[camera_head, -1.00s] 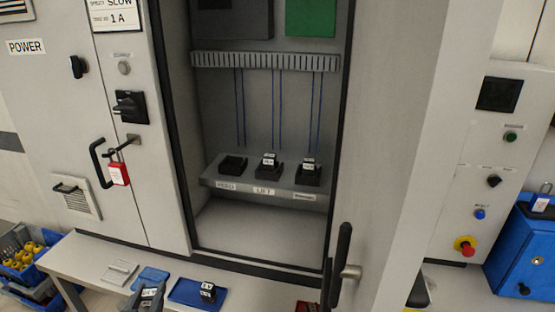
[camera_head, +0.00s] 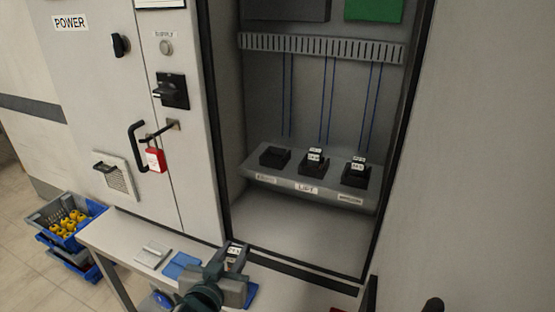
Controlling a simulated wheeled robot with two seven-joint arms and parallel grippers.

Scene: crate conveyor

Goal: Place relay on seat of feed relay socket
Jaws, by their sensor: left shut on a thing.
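My left gripper (camera_head: 230,262) comes in from the bottom and is shut on the relay (camera_head: 234,251), a small dark block with a white label. It is low in front of the cabinet, over the bench by the blue tray (camera_head: 251,296). The gripper hides most of the tray and part of the relay. The feed relay socket (camera_head: 275,157) is the leftmost black socket on the cabinet shelf, and its seat looks empty. Its label is blurred. The gripper and relay are well below and in front of it.
Two sockets to the right, the lift socket (camera_head: 313,163) and another (camera_head: 355,174), hold labelled relays. The cabinet frame and lower sill (camera_head: 300,277) border the opening. A blue mat (camera_head: 182,265) lies on the bench (camera_head: 120,240). The cabinet floor below the shelf is clear.

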